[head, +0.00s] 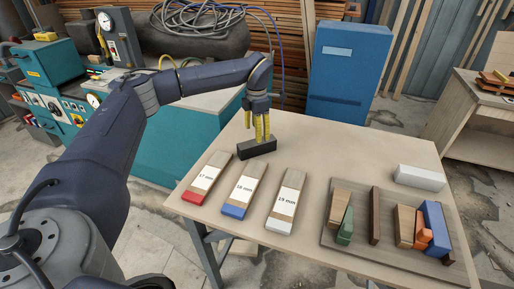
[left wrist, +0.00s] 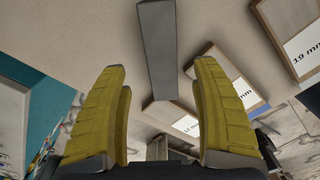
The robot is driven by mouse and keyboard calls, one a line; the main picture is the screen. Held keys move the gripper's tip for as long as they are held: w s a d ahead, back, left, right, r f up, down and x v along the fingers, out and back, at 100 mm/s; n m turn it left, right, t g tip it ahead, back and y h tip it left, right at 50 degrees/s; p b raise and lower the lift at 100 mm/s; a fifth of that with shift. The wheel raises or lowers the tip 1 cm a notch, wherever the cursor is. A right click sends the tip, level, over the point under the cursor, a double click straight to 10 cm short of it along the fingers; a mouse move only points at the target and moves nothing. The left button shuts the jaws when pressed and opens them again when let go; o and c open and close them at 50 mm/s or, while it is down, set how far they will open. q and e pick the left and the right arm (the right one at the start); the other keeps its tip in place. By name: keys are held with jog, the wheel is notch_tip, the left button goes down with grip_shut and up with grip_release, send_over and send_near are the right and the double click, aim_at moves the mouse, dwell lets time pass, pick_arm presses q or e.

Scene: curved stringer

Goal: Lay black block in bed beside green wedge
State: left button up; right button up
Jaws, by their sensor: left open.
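The black block (head: 257,149) lies on the table near its back left edge. In the left wrist view it shows as a long dark bar (left wrist: 158,50) beyond the fingertips. My left gripper (head: 260,133) points down just over the block, its yellow fingers apart and empty (left wrist: 158,80). I cannot tell whether the fingertips touch the block. The green wedge (head: 345,228) stands in the bed (head: 350,252), a brown board at the table's front right, against a light wood block (head: 338,207). A dark brown strip (head: 375,216) stands to its right, with a gap between them. My right gripper is out of view.
Three labelled boards with red (head: 205,180), blue (head: 244,186) and white (head: 288,200) ends lie between block and bed. The bed also holds a wood block (head: 404,226), an orange wedge (head: 422,233) and a blue block (head: 436,228). A white block (head: 420,178) lies behind it.

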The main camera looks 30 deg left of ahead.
aim_at(257, 147)
pick_arm(q)
jog(key=shift+s+d+f, duration=0.1)
jog(key=shift+d+f, duration=0.05)
jog(key=shift+f, duration=2.45)
grip_shut()
